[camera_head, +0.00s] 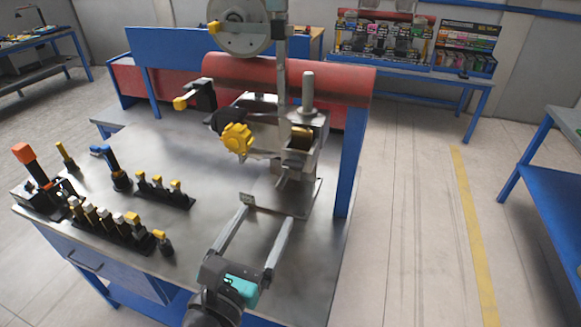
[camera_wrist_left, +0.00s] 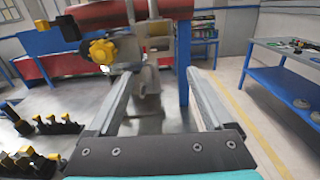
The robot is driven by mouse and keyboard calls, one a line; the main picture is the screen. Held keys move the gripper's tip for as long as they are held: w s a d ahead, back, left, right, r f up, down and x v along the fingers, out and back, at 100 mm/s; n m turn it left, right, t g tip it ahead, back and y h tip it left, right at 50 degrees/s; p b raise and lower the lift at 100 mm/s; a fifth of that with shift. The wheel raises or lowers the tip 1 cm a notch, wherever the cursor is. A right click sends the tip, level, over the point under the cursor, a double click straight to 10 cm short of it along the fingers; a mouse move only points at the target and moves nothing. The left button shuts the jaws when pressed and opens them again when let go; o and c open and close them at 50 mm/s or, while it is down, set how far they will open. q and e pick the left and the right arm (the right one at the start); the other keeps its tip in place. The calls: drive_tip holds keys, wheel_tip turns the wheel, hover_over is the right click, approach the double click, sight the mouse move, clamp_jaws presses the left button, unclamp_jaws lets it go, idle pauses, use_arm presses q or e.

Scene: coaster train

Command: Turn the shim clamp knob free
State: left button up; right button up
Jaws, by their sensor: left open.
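The yellow lobed knob (camera_head: 237,138) sits on the front left of the metal clamp fixture (camera_head: 305,150) at the bench's right side. The knob also shows in the left wrist view (camera_wrist_left: 102,51), left of the fingers. My left gripper (camera_head: 267,215) is open and empty, its two long fingers spread wide. It is in front of the fixture, nearer to me and lower in the picture than the knob, and apart from it. The knob's shaft is hidden behind it. My right gripper is not in view.
Several yellow-topped tools stand in black racks (camera_head: 110,230) on the bench's left, beside an orange-topped tool (camera_head: 24,153). A red cylinder (camera_head: 290,78) lies behind the fixture. A second yellow-tipped handle (camera_head: 181,103) juts out left of it. The bench middle (camera_head: 215,215) is clear.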

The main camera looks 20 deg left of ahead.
sight(292, 167)
use_arm(q)
drive_tip(key=w+p, duration=0.1)
drive_tip(key=w, duration=0.4)
drive_tip(key=w+p, duration=0.1)
drive_tip(key=w, duration=0.9)
drive_tip(key=shift+d+p, duration=0.25)
drive_tip(key=shift+p, duration=0.15)
clamp_jaws()
